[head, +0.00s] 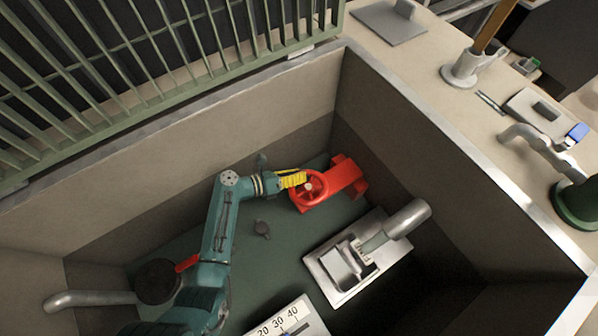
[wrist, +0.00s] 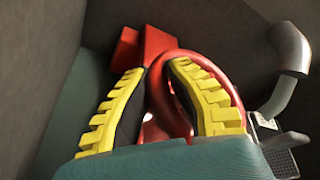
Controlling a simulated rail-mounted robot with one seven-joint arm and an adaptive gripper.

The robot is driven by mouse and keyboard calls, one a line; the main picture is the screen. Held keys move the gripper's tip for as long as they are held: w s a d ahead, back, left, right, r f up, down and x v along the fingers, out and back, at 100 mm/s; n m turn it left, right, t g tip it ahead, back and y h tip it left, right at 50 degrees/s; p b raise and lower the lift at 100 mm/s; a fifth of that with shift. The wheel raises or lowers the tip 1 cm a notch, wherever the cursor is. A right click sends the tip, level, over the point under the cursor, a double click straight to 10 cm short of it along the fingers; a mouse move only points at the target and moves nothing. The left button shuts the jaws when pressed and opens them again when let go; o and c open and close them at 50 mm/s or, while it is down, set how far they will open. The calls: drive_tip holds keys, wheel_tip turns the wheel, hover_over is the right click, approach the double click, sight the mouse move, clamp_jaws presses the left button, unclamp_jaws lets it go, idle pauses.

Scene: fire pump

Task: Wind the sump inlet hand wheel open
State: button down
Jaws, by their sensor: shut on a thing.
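The red sump inlet hand wheel (head: 308,188) sits on a red valve body (head: 346,176) near the far corner of the sump floor. My gripper (head: 293,180), with yellow ribbed fingers, reaches it from the left. In the wrist view, the fingers of my gripper (wrist: 160,95) stand on both sides of the hand wheel's rim (wrist: 172,110), shut on it. The red valve body (wrist: 143,50) rises behind the fingertips. The fingers hide part of the rim.
A grey metal box with a pipe (head: 350,258) stands on the floor right of the wheel. A level gauge board (head: 290,318) stands in front. Sump walls (head: 425,150) enclose the right; a green grating (head: 170,60) borders the upper left.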

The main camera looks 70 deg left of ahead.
drive_tip(key=p, duration=0.1)
drive_tip(key=n+y+p, duration=0.1)
drive_tip(key=shift+s+d+r+p, duration=0.2)
drive_tip(key=shift+r+p, duration=0.15)
drive_tip(key=shift+r, duration=0.05)
drive_tip(key=shift+s+d+n+g+y+p, duration=0.15)
drive_tip(key=shift+n+g+y+p, duration=0.15)
drive_tip(key=shift+n+y+p, duration=0.35)
drive_tip(key=shift+s+d+f+n+g+y+p, duration=0.15)
drive_tip(key=shift+n+y+p, duration=0.2)
drive_tip(key=shift+y+p, duration=0.2)
drive_tip(key=shift+s+a+r+n+g+y+p, duration=0.15)
drive_tip(key=shift+n+y+p, duration=0.15)
drive_tip(key=shift+y+p, duration=0.25)
drive_tip(key=shift+s+d+f+n+g+y, duration=0.15)
drive_tip(key=shift+f+n+g+y, duration=0.2)
drive_tip(key=shift+n+y, duration=0.1)
drive_tip(key=shift+f, duration=0.1)
drive_tip(key=c, duration=1.2)
unclamp_jaws()
